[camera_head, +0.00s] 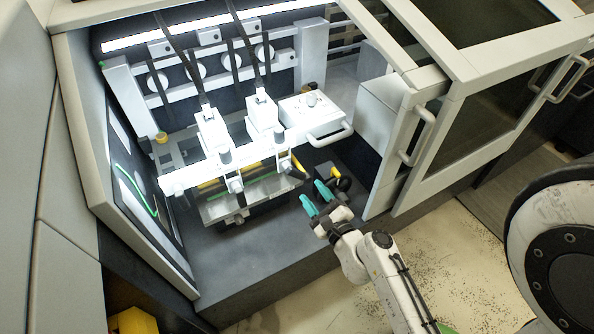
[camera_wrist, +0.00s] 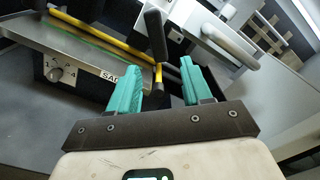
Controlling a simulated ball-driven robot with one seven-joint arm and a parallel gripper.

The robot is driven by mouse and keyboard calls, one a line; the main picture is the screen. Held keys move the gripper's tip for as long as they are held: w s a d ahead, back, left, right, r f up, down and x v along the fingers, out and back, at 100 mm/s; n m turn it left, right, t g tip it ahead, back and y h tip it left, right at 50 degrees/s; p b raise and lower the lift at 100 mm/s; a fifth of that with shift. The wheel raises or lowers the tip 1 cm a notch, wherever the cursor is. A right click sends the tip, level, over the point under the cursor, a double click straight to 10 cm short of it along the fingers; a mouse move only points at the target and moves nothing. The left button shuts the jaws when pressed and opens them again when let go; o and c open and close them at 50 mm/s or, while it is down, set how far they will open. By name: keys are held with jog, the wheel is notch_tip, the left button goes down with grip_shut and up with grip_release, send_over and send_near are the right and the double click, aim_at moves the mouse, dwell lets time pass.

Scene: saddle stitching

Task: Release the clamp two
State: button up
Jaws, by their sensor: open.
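The stitching machine (camera_head: 255,195) stands in the open cabinet, with two white stitching heads above a metal table edged by a yellow bar. The frames do not mark which part is clamp two. A black-handled lever (camera_wrist: 155,36) stands at the right end of the yellow bar (camera_wrist: 95,33) in the wrist view. My gripper (camera_head: 316,199) has teal fingers and is at the machine's front right. In the wrist view my gripper (camera_wrist: 162,78) is open and empty. The lever's lower end shows between the fingertips, but I cannot tell whether they touch it.
A white box with a bar handle (camera_head: 328,134) is behind my gripper. The cabinet door (camera_head: 470,120) is at the right. The dark floor (camera_head: 240,262) before the machine is clear.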

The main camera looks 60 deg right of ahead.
aim_at(301, 177)
jog(key=p+x, duration=0.1)
jog(key=x, duration=0.8)
jog(key=shift+w+p, duration=0.3)
jog(key=shift+p, duration=0.1)
jog(key=shift+c, duration=0.3)
grip_shut()
